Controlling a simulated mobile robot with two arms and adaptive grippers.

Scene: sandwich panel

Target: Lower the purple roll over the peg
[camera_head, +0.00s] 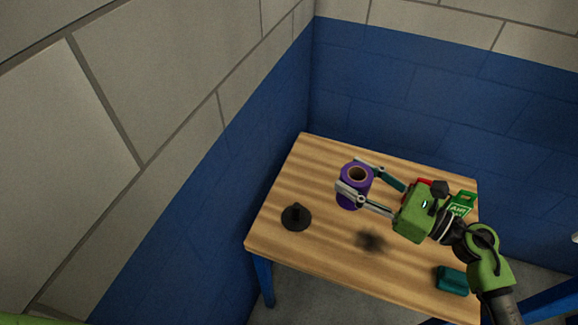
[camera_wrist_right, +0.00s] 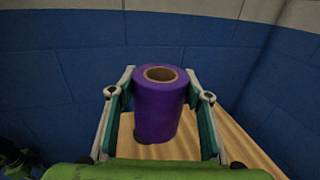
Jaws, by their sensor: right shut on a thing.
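The purple roll (camera_head: 352,196) is upright between the fingers of my right gripper (camera_head: 356,176), above the wooden table. In the right wrist view the roll (camera_wrist_right: 158,108) stands between the two fingers (camera_wrist_right: 158,95), its brown core open at the top. My right gripper is shut on it. The black peg (camera_head: 296,214) stands on a round dark base on the table, left of and below the roll in the head view. The roll is apart from the peg. In the right wrist view the peg is not clearly seen. My left gripper is not in view.
The wooden table (camera_head: 285,185) stands in a corner between blue and white walls. A green box (camera_head: 461,203) and a red thing (camera_head: 424,182) are at the right, partly behind my right arm. A teal object (camera_head: 452,280) lies near the right front. The table around the peg is clear.

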